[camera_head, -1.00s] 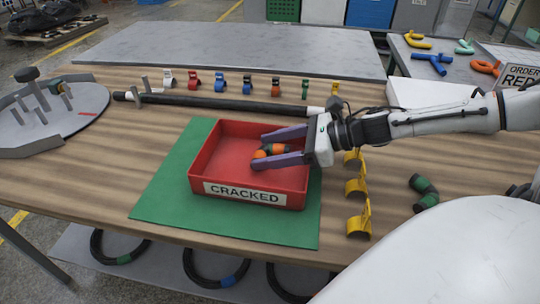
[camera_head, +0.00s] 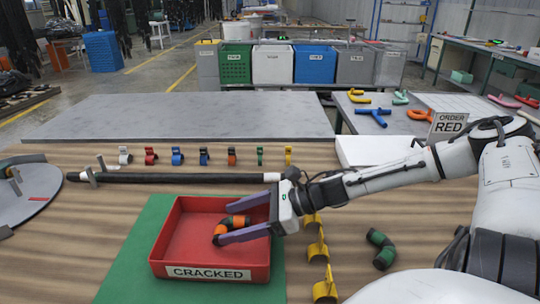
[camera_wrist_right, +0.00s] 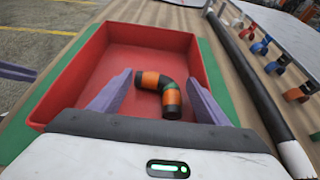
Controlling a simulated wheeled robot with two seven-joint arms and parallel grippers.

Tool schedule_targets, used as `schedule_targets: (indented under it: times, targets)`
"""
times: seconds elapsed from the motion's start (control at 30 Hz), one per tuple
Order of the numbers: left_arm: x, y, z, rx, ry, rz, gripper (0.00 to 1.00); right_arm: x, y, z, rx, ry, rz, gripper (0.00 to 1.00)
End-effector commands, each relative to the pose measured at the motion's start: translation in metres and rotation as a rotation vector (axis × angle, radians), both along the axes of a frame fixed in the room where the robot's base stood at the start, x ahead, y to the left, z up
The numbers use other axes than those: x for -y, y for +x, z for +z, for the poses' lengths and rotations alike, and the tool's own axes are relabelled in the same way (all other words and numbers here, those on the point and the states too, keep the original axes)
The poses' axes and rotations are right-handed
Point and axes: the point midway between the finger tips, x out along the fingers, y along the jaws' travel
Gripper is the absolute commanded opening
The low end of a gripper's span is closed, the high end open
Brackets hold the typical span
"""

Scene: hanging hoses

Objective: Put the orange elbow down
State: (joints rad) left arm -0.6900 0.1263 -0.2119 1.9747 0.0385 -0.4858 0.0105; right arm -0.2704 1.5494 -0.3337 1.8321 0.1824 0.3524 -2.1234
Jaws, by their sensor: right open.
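The orange elbow (camera_head: 231,226), a bent black piece with orange bands, lies in the red tray labelled CRACKED (camera_head: 208,272). My right gripper (camera_head: 222,220) is open, its two purple fingers over the tray on either side of the elbow. In the right wrist view the elbow (camera_wrist_right: 163,92) rests on the tray floor between the spread fingers, apart from both. My left gripper is not seen in the head view; a purple finger tip shows at the left edge of the wrist view, and I cannot tell whose it is.
The tray sits on a green mat (camera_head: 120,264). A black hose (camera_head: 180,177) lies behind it, with a row of coloured clips (camera_head: 203,156) further back. Yellow holders (camera_head: 318,251) and a green-banded elbow (camera_head: 381,249) are to the right. A round grey disc (camera_head: 30,195) is at left.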

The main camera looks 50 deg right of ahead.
Motion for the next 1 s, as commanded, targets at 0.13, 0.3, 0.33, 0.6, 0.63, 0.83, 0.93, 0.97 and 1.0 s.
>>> schedule_targets:
  times: [0.13, 0.3, 0.33, 0.6, 0.63, 0.83, 0.93, 0.97, 1.0]
  targets:
    - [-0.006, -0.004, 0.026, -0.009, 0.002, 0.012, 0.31, 0.006, -0.009, 0.014, -0.002, 0.003, -0.003, 0.69]
    - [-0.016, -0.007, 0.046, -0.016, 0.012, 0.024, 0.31, 0.019, -0.025, 0.021, -0.005, 0.000, -0.002, 0.69]
    - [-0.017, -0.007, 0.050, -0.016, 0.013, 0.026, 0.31, 0.021, -0.028, 0.023, -0.004, 0.001, -0.003, 0.69]
    - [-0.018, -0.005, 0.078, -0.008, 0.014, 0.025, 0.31, 0.041, -0.055, 0.029, -0.010, -0.002, 0.003, 0.69]
    - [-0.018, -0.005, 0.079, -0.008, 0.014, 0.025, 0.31, 0.043, -0.057, 0.031, -0.009, -0.003, 0.004, 0.69]
    - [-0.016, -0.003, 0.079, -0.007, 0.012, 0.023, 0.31, 0.049, -0.069, 0.035, -0.008, 0.002, 0.016, 0.69]
    - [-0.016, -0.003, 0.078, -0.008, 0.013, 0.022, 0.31, 0.053, -0.073, 0.038, -0.007, 0.004, 0.013, 0.69]
    - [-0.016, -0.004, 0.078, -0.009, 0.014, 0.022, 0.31, 0.054, -0.074, 0.039, -0.005, 0.004, 0.012, 0.69]
    - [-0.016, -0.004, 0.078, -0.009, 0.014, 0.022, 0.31, 0.056, -0.075, 0.040, -0.004, 0.002, 0.010, 0.69]
